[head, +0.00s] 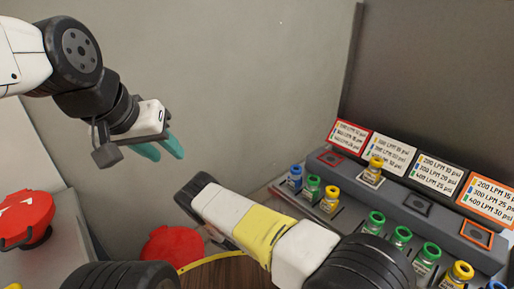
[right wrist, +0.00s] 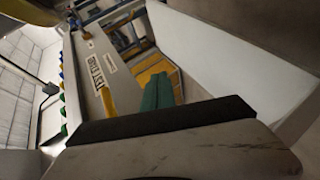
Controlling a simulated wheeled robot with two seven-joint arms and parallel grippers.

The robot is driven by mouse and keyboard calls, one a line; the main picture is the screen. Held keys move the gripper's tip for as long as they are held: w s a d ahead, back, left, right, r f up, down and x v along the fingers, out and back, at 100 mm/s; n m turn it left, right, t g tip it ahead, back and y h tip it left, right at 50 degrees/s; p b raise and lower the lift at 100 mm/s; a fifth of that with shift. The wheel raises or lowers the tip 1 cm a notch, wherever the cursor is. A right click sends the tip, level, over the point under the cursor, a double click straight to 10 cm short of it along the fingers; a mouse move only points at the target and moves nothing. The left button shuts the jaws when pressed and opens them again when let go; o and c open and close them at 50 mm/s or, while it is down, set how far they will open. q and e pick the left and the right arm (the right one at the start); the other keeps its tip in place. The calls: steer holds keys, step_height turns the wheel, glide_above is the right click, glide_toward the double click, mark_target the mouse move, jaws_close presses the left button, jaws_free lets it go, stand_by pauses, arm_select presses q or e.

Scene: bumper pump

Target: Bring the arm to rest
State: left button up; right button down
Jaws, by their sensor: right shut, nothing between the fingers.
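My left gripper (head: 170,156) hangs in the air at the upper left in the head view. Its two teal fingers show a gap between them, with nothing held. My right arm (head: 255,228), white with a yellow band, reaches from the lower right toward the middle. Its gripper fingers cannot be made out in the head view. In the right wrist view my right gripper (right wrist: 157,92) shows its teal fingers together, shut and empty. A dark and grey part of my arm fills the bottom of that view.
A sloped panel holds several colored-cap bottles, such as a yellow one (head: 376,165) and a blue one (head: 295,172), below label cards (head: 393,155). A red round object (head: 24,220) sits at left; another (head: 172,248) is behind my right arm. The wall behind is bare.

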steer(key=w+a+r+n+t+y, duration=0.1)
steer(key=w+a+r+y, duration=0.2)
steer(key=r, duration=0.8)
steer(key=w+a+r+y, duration=0.1)
steer(key=w+r+y, duration=0.25)
steer(key=r, duration=0.75)
steer(key=w+a+r+n+t+y, duration=0.1)
steer(key=w+a+r+y, duration=0.2)
steer(key=r, duration=0.8)
steer(key=s+d+r+n+t+y, duration=0.1)
steer(key=s+d+r+t+y, duration=0.15)
steer(key=r, duration=0.65)
steer(key=s+d+r+n+t+y, duration=0.2)
steer(key=s+r, duration=0.2)
steer(key=r, duration=0.5)
steer(key=s+d+r+n+t, duration=0.2)
steer(key=s+r+t, duration=0.3)
steer(key=s+r, duration=0.3)
steer(key=s+d, duration=0.1)
steer(key=s, duration=0.1)
steer(key=shift+s+n+y, duration=0.35)
steer(key=shift+n+y, duration=0.05)
steer(key=shift+d, duration=0.15)
